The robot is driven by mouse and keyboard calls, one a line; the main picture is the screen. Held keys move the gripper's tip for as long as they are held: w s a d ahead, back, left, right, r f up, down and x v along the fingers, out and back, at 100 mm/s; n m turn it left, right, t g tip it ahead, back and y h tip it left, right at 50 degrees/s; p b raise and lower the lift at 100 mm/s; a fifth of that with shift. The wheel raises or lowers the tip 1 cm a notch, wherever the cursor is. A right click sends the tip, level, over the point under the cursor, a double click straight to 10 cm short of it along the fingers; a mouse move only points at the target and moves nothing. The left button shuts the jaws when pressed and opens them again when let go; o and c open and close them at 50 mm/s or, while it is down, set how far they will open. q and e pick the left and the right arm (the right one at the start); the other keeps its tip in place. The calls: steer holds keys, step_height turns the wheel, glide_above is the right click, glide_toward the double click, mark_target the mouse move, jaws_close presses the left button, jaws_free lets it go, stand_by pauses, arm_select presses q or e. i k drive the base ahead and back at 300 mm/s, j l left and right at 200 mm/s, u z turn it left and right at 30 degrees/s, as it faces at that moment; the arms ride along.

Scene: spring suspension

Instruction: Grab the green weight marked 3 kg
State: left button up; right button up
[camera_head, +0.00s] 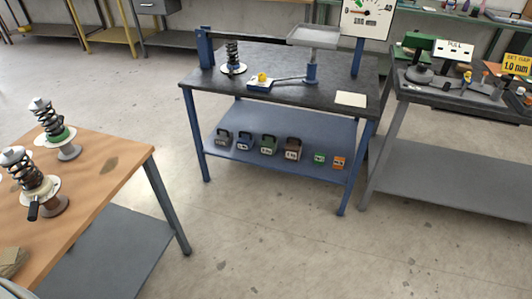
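Several block weights with dark handles stand in a row on the lower shelf of the blue table. One is a green weight (268,147) with a pale label, in the middle of the row; its marking is too small to read surely. To its left are a blue weight (245,142) and a dark grey weight (222,141). To its right is a brown weight (292,150). A smaller bright green block (319,159) and an orange block (339,163) stand farther right. Neither of my grippers is in view.
The blue table (340,84) carries a spring, a lever with a pan and a dial board above. Its legs flank the open shelf (215,152). A wooden table (110,150) with spring units stands front left, a grey bench (450,180) right. The floor between is clear.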

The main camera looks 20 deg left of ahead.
mark_target(268, 145)
steer(key=i+j, duration=0.2)
steer(key=i, duration=0.2)
steer(key=i+j, duration=0.2)
steer(key=i, duration=0.25)
